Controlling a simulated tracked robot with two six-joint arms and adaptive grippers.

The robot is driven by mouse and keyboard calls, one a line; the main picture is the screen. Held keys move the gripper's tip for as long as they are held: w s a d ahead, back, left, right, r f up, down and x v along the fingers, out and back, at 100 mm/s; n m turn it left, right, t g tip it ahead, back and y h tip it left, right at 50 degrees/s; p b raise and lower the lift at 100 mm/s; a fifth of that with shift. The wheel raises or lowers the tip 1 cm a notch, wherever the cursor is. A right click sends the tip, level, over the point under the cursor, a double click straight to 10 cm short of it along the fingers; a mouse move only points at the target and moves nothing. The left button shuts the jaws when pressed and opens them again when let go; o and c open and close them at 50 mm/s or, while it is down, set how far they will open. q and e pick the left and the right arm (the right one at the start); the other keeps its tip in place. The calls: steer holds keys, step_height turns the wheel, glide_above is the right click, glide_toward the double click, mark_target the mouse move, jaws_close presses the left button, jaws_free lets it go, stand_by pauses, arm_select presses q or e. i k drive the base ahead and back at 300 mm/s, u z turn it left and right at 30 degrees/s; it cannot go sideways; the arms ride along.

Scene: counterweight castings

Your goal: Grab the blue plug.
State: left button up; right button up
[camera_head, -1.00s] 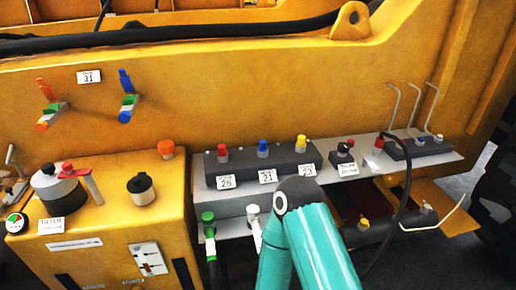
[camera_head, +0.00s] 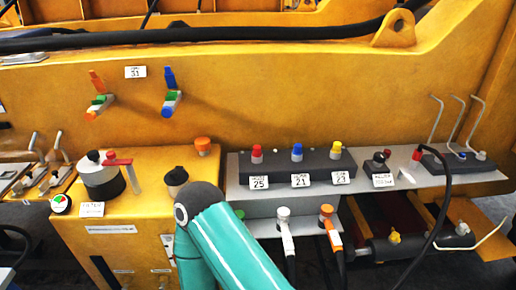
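A blue plug (camera_head: 297,152) stands upright on a dark grey block (camera_head: 322,168), between a red plug (camera_head: 257,154) and a yellow plug (camera_head: 335,148). The label below the blue one reads 21. Another blue-topped fitting (camera_head: 169,78) sits on the orange wall at the upper left. A teal arm of mine (camera_head: 226,245) with a dark rounded joint rises from the bottom, left of and below the block. It does not cover the blue plug. Neither gripper shows in the picture.
White-topped (camera_head: 284,217) and orange-topped (camera_head: 329,217) connectors with cables hang below the grey shelf (camera_head: 475,188). A black hose (camera_head: 446,200) arcs at the right beside bent metal rods. A yellow cabinet (camera_head: 130,222) with a filter canister (camera_head: 100,178) stands left.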

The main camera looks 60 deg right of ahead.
mark_target(298, 150)
steer(key=z, duration=0.05)
steer(key=k, duration=1.35)
steer(key=z, duration=0.9)
steer(key=i, duration=1)
steer(key=z, duration=0.05)
